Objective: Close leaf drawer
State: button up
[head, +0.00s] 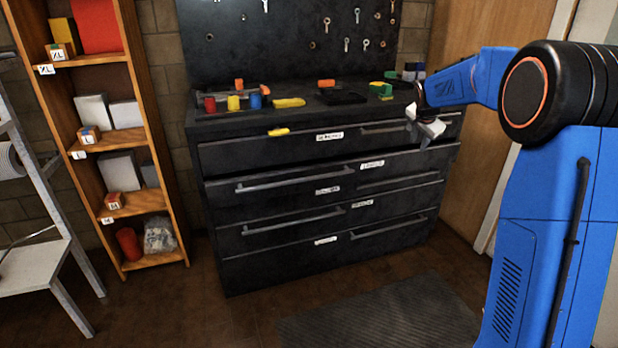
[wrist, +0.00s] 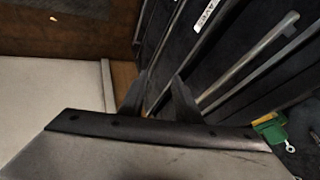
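The black drawer cabinet (head: 300,215) stands against the wall with several drawers, bar handles and small white labels. A second-row drawer front (head: 290,173) seems to stand slightly forward of the one above; I cannot tell how far. Its label (head: 372,164) is too small to read surely. In the wrist view, a white label (wrist: 208,14) shows letters like "AVES", beside a bar handle (wrist: 250,62). My gripper (head: 424,138) is at the right end of the upper drawers, fingers pointing down. In the wrist view its fingers (wrist: 162,88) are apart, with nothing between them.
The cabinet top holds red, yellow and blue pieces (head: 234,102) and a green item (head: 381,89). An orange shelf unit (head: 150,140) stands left. A dark mat (head: 380,315) covers the open floor in front.

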jog(key=s+a+r+n+y, duration=0.1)
jog(key=s+a+r+n, duration=0.15)
jog(key=s, duration=1.05)
jog(key=s+a+r+n, duration=0.2)
jog(key=s+a+r, duration=0.15)
jog(key=s, duration=0.85)
jog(key=s+a+f+n, duration=0.2)
jog(key=s+f, duration=0.2)
jog(key=s, duration=0.7)
jog(key=s+a+f+n, duration=0.3)
jog(key=s+f, duration=0.1)
jog(key=s, duration=0.7)
jog(key=w+a+f+m+t+y, duration=0.1)
jog(key=w+f+m+t, duration=0.15)
jog(key=w, duration=0.85)
jog(key=m+t+y, duration=0.4)
jog(key=m+y, duration=0.1)
jog(key=y, duration=0.7)
send_near(299, 181)
jog(key=x, duration=1)
jog(key=shift+w+a, duration=0.2)
jog(key=shift+w, duration=0.15)
